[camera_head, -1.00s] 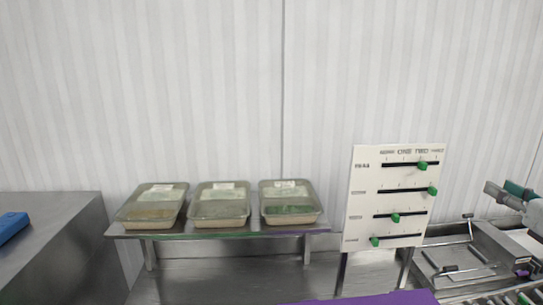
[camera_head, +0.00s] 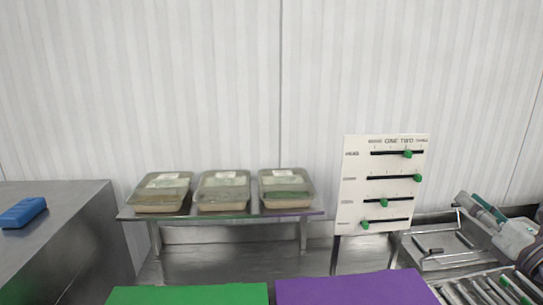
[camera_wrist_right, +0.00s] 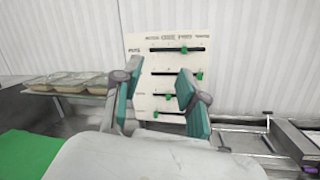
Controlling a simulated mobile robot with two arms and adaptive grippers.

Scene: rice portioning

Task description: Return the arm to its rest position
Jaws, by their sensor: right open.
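My right gripper (camera_head: 480,205) is at the right edge of the head view, above the roller conveyor and near the metal tray frame. In the right wrist view the gripper (camera_wrist_right: 158,100) shows two green-padded fingers spread apart with nothing between them. The white slider board (camera_head: 383,185) stands upright beyond it, with several green knobs on black slots. It also shows between and behind the fingers in the right wrist view (camera_wrist_right: 165,85). My left gripper is not in view.
Three lidded containers (camera_head: 224,190) sit on a raised metal shelf (camera_head: 230,216). A green mat (camera_head: 190,295) and a purple mat (camera_head: 350,290) lie in front. A blue object (camera_head: 23,212) rests on the steel counter at left. The metal frame (camera_head: 440,250) and rollers (camera_head: 490,288) are at right.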

